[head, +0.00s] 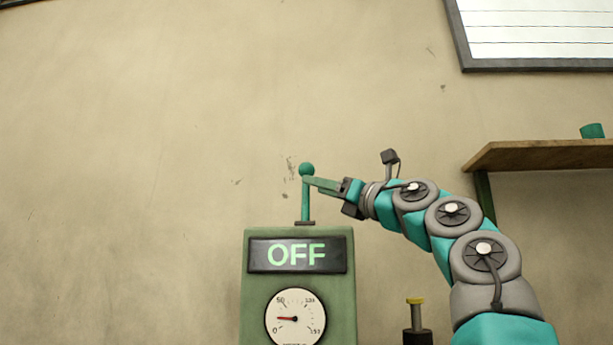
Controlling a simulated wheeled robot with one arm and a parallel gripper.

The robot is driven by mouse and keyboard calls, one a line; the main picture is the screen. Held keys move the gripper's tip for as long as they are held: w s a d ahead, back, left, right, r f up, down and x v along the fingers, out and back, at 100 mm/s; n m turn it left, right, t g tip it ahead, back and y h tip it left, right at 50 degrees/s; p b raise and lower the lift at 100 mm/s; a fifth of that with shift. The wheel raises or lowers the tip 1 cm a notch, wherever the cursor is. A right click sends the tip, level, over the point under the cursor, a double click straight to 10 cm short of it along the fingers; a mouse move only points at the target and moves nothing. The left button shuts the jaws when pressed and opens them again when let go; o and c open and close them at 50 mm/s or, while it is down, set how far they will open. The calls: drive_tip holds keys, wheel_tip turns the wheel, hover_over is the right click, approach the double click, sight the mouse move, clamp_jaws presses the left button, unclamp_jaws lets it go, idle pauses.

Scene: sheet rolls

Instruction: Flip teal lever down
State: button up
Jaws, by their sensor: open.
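The teal lever (306,204) stands upright on top of a green machine box (349,290), with a round teal knob (306,169) at its upper end. The box has a dark display (255,256) reading OFF in green letters. My gripper (313,182) comes in from the right, with its fingers pointing left at the lever just below the knob. It is open, and its fingertips are beside or touching the lever; I cannot tell which. Whether the lever is between the fingers is also unclear.
A round gauge (295,316) is on the box front, its red needle pointing left, near 0. A dark post with a yellow top (415,301) stands right of the box. A wooden shelf (540,154) holding a teal container (592,131) is at the right. Plain wall lies left.

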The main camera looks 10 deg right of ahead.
drive_tip(key=shift+p+x, duration=1.15)
drive_tip(key=shift+x, duration=1.15)
drive_tip(key=shift+r, duration=0.1)
clamp_jaws()
